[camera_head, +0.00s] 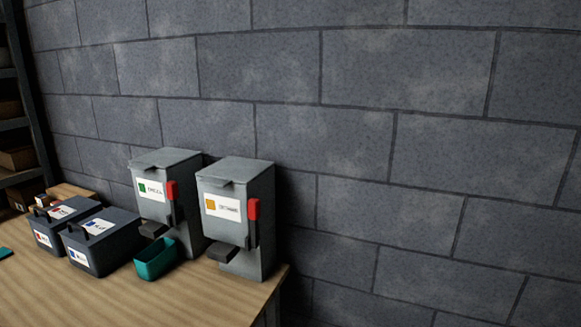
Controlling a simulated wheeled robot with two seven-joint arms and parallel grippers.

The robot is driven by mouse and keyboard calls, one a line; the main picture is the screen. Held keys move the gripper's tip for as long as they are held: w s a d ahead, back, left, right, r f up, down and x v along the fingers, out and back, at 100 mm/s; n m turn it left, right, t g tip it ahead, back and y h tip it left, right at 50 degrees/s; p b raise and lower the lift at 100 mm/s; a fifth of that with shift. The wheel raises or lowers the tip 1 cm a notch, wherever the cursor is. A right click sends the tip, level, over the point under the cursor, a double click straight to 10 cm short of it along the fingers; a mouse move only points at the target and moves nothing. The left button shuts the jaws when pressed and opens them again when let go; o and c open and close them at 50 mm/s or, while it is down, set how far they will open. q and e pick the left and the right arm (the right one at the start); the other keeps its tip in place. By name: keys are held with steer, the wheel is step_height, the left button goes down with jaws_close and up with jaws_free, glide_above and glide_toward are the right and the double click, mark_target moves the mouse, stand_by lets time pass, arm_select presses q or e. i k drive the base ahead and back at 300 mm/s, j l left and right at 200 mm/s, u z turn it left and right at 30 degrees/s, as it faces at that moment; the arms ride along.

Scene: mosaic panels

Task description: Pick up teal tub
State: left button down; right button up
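The teal tub (155,262) is a small open-topped container standing upright on the wooden table (110,297). It sits in front of the left grey dispenser (150,204), just below that dispenser's dark spout. A dark box is to its left. Neither of my grippers shows in the head view.
A second grey dispenser (234,207) with a red lever stands at the table's right end. Two dark handled boxes, one (105,248) nearer and one (50,230) farther left, hold labels. A teal item (5,253) lies at the left edge. The table front is clear. A block wall (400,120) stands behind.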

mark_target(159, 257)
steer(key=j+z, duration=0.25)
steer(key=j, duration=0.3)
steer(key=j+z, duration=0.25)
steer(key=j, duration=0.25)
steer(key=k+j+z, duration=0.25)
steer(key=j, duration=0.25)
steer(key=j+z, duration=0.2)
steer(key=j, duration=0.3)
steer(key=k, duration=0.05)
